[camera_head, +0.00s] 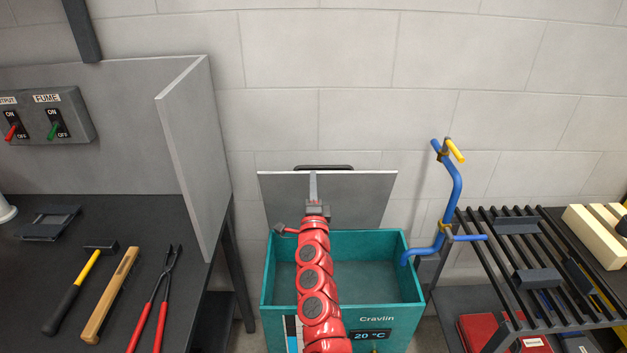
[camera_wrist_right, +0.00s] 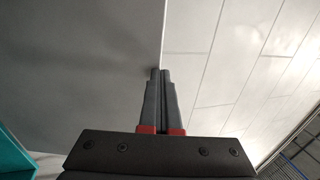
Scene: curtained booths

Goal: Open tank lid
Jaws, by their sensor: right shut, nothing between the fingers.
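The teal tank (camera_head: 391,318) stands on the floor in the middle of the head view, marked "Cravlin" with a 20 °C display. Its grey lid (camera_head: 364,194) stands raised, roughly upright, at the tank's back edge, with a dark handle (camera_head: 324,167) along its top. My right gripper (camera_head: 313,176) is shut and empty, in front of the lid. My red right arm covers part of the tank's opening. The right wrist view shows the two closed fingers (camera_wrist_right: 161,75) against the grey lid (camera_wrist_right: 75,65) and its edge; whether they touch it I cannot tell. My left gripper is out of view.
Left is a dark bench with a hammer (camera_head: 79,284), a wooden-handled tool (camera_head: 111,295) and tongs (camera_head: 157,302), beside a grey partition (camera_head: 194,150). Right are a blue pipe (camera_head: 451,199) and a black slatted rack (camera_head: 497,257). A block wall stands behind.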

